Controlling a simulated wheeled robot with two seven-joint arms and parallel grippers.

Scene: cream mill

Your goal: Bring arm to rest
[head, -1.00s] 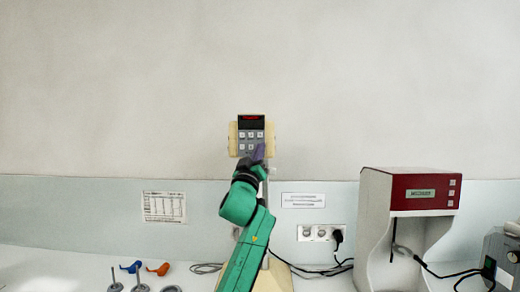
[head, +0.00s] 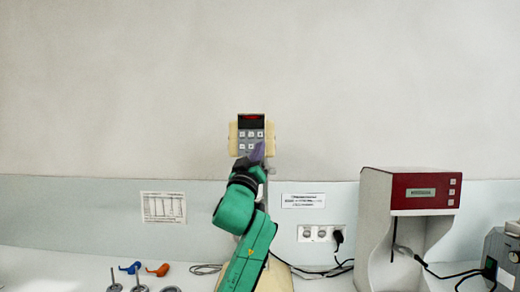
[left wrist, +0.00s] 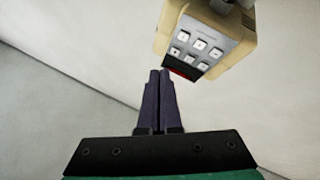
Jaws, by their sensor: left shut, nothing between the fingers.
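My left arm (head: 246,225) is green with black joints and reaches up in the middle of the head view. Its gripper (head: 260,148) has purple fingers that show in front of the lower edge of a cream keypad box (head: 234,138) with a red display. In the left wrist view the purple fingers (left wrist: 159,75) are shut together and empty. My right gripper is in neither view.
A red and white machine (head: 375,225) stands on the bench at right, with a grey device (head: 505,255) beside it. Black cables run from a wall socket (head: 320,233). Blue (head: 131,267) and orange (head: 158,269) small tools and metal parts lie at lower left.

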